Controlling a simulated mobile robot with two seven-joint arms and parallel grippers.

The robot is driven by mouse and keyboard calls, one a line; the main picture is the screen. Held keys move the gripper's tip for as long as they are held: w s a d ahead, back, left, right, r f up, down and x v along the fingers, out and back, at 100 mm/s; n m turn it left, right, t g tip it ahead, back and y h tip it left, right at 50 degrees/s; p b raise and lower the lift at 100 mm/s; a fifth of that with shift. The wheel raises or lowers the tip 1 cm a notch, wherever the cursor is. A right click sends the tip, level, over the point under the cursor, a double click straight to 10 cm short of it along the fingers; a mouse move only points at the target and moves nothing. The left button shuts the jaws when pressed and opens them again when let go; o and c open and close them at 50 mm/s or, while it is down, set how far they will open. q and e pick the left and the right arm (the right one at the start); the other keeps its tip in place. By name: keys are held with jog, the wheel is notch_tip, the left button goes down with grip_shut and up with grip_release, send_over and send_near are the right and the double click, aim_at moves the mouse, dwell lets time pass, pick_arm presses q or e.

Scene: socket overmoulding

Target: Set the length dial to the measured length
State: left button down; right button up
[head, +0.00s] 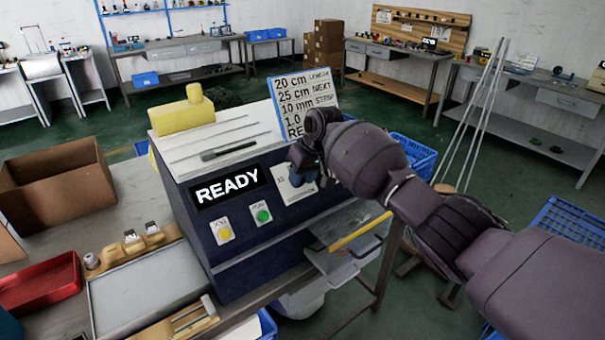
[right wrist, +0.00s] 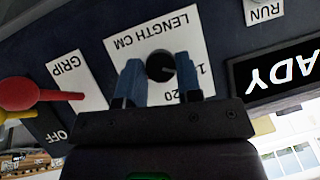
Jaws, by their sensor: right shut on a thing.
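The length dial (right wrist: 160,67) is a round black knob on a white plate (right wrist: 120,50) marked LENGTH CM, seen upside down in the right wrist view. My right gripper (right wrist: 158,82) has its two blue fingers on either side of the knob and is shut on it. The number 20 shows on the plate near one finger; I cannot tell where the knob points. In the head view, my right gripper (head: 305,172) covers most of the dial plate (head: 283,190) on the dark machine (head: 240,250). My left gripper is not in view.
The display (head: 228,187) reads READY, with yellow (head: 225,234) and green (head: 263,216) buttons below. A red lever (right wrist: 45,96) stands near the GRIP plate. A cardboard box (head: 60,185) and red tray (head: 40,285) sit left.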

dwell(0.6)
jog(key=o, duration=0.9)
jog(key=v, duration=1)
jog(key=shift+s+r+p, duration=0.15)
jog(key=shift+r+p, duration=0.2)
